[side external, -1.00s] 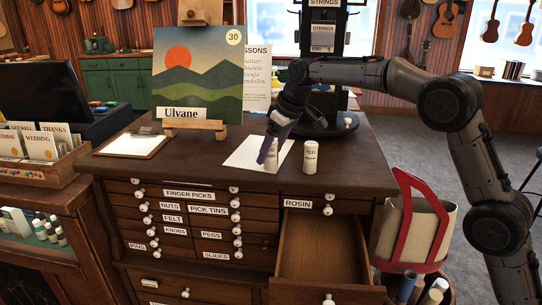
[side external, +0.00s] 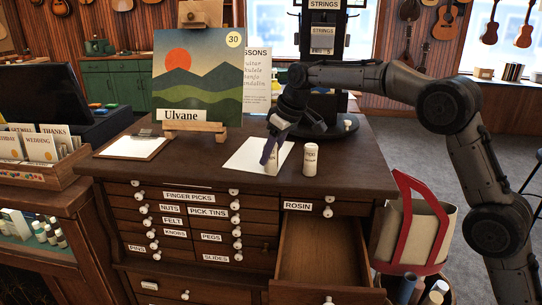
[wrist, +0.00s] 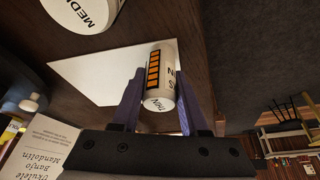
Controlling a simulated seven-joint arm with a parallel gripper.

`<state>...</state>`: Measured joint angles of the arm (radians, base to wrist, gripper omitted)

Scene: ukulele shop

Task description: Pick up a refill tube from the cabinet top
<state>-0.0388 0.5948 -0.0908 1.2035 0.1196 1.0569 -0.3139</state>
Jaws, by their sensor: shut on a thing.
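A small white refill tube (wrist: 160,72) with an orange striped mark and dark lettering is between the purple fingers of my gripper (wrist: 158,100) in the wrist view. In the side view my gripper (side external: 270,155) is on the tube (side external: 271,168), with a finger hiding part of it. The tube is upright over the white paper on the cabinet top (side external: 345,175); I cannot tell whether its base touches. A second white tube (side external: 310,158) stands upright just to the right, and its "MEDI" lettering shows in the wrist view (wrist: 85,12).
The rosin drawer (side external: 322,255) is pulled open below the front edge. A black display stand (side external: 322,60) is behind. A red and cream bag (side external: 415,225) is at right.

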